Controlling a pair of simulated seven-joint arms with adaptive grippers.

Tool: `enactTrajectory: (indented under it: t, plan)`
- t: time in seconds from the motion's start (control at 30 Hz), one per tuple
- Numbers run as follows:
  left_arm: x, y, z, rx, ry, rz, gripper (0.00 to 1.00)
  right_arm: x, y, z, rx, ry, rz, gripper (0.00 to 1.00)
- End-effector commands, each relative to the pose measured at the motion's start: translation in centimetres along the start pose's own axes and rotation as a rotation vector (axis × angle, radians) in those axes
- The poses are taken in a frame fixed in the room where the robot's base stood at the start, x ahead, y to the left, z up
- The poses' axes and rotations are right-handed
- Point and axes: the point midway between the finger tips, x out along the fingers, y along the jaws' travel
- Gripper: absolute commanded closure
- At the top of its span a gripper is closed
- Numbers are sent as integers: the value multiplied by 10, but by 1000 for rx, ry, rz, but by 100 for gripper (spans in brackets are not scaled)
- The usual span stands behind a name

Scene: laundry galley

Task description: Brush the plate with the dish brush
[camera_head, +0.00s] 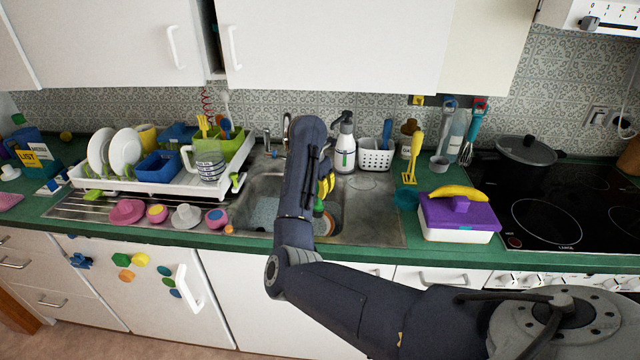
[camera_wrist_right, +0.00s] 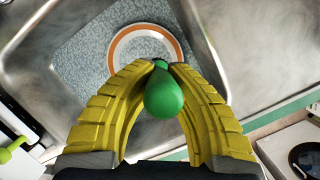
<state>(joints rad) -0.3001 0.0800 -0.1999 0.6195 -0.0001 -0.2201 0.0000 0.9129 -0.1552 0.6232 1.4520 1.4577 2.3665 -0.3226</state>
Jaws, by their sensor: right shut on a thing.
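My right gripper (camera_wrist_right: 166,68) has yellow ribbed fingers shut on a green dish brush (camera_wrist_right: 164,98). The brush's rounded handle end points up at the wrist camera, and its head is hidden below the fingers. A white plate (camera_wrist_right: 146,46) with an orange rim lies on the speckled bottom of the sink, beyond and below the fingertips. I cannot tell whether the brush touches the plate. In the head view the right gripper (camera_head: 326,186) reaches down into the sink, and my arm hides most of the plate. My left gripper is not in view.
The metal sink (camera_head: 372,222) has raised walls around the gripper. A white dish rack (camera_head: 135,184) with plates stands to the left, pink dishes (camera_head: 127,211) in front of it. A soap bottle (camera_head: 344,148) and white basket (camera_head: 376,156) stand behind. A purple-lidded box (camera_head: 460,222) is right.

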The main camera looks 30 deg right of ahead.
Motion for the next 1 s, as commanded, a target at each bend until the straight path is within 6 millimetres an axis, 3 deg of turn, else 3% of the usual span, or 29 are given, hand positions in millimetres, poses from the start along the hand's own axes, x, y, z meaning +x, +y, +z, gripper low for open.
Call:
enactTrajectory:
  t: [0.6, 1.0]
  plan:
    - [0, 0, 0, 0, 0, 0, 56, 48, -3, -13, -1, -1, -2, 100]
    - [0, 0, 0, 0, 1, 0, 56, 63, -3, -17, 0, 0, 0, 100]
